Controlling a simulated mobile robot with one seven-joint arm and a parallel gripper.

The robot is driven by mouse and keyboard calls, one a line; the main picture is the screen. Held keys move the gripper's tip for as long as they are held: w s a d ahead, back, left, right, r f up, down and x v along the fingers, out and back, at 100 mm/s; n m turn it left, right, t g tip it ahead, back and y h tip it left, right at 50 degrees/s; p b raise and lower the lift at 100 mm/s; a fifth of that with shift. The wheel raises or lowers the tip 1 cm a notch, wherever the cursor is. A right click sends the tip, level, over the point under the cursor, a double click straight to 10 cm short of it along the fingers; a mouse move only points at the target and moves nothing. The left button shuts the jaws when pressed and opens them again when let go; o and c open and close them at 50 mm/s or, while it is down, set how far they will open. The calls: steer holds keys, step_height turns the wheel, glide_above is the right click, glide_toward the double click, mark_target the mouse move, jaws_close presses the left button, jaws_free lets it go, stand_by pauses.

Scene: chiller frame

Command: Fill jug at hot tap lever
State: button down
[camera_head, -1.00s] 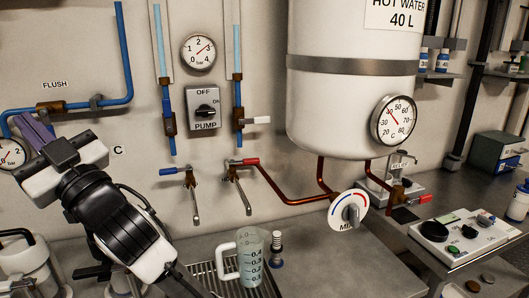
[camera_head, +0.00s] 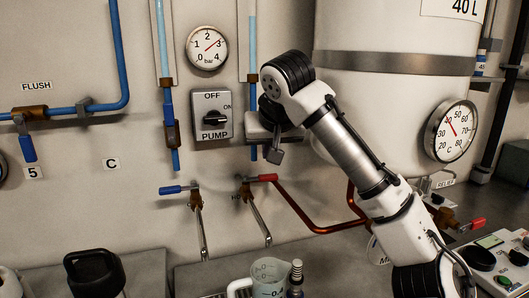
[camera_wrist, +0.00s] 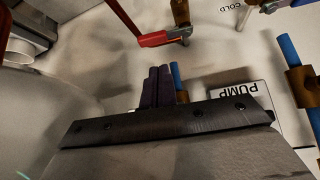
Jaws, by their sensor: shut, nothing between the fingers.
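The clear jug (camera_head: 268,281) with a white handle stands under the taps at the bottom of the head view, partly cut off. The hot tap's red lever (camera_head: 262,178) points right, with its spout hanging down toward the jug. The lever also shows in the upside-down wrist view (camera_wrist: 165,38), apart from my fingers. My gripper is raised in front of the wall, above the red lever and right of the pump switch. Its purple fingers (camera_wrist: 157,82) are together and empty in the wrist view.
The blue cold tap lever (camera_head: 172,189) is just left of the hot one. The pump switch (camera_head: 211,115) is left of my gripper, and the white tank (camera_head: 400,110) is close on the right. A red pipe (camera_head: 300,213) runs below my arm.

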mark_target(260, 178)
steer(key=x, duration=0.8)
steer(key=shift+p, duration=0.35)
steer(key=shift+a, duration=0.1)
steer(key=shift+s+p, duration=0.45)
steer(key=shift+s, duration=0.5)
